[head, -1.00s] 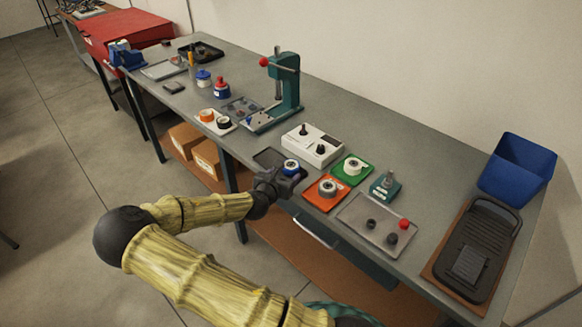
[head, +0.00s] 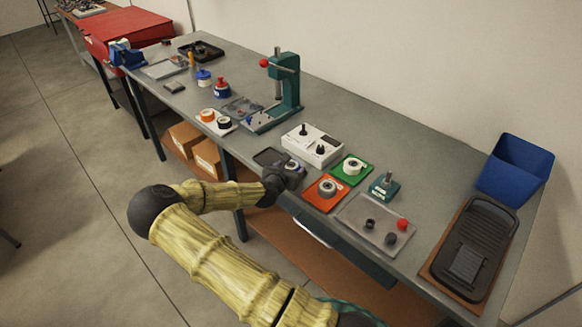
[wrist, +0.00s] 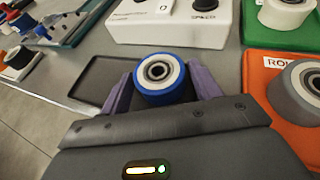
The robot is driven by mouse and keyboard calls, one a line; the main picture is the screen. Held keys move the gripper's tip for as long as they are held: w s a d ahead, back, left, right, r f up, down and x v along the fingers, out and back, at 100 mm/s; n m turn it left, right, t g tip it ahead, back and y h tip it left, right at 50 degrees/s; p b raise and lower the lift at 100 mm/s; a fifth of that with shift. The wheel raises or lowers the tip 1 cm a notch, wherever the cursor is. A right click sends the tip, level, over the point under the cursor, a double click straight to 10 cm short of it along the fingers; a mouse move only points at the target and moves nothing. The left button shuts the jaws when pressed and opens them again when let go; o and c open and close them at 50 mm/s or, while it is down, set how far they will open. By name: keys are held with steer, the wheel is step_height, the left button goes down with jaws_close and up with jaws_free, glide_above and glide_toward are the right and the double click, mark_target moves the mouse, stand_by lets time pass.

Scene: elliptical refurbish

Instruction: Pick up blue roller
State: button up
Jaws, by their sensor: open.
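The blue roller (wrist: 140,96) is a short blue wheel with a pale ring and a dark centre hole. In the wrist view it sits between the two purple fingers of my gripper (wrist: 160,82), one on each side. The fingers are open; whether either touches the roller is unclear. In the head view my gripper (head: 290,176) is low at the front part of the bench and mostly hides the roller. A dark shallow tray (wrist: 93,78) lies beside and behind the roller.
A white control box (head: 312,145) stands just behind. An orange plate (head: 316,198) with a grey roller and a green plate (head: 364,171) with a white roller lie to the right. A teal press (head: 287,88) stands farther back on the grey bench (head: 400,140).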

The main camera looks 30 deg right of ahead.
stand_by(0.4)
steer(key=c, duration=0.8)
steer(key=shift+r, duration=0.1)
step_height(320, 180, up, 10)
steer(key=shift+f+b, duration=0.1)
steer(key=shift+b, duration=0.3)
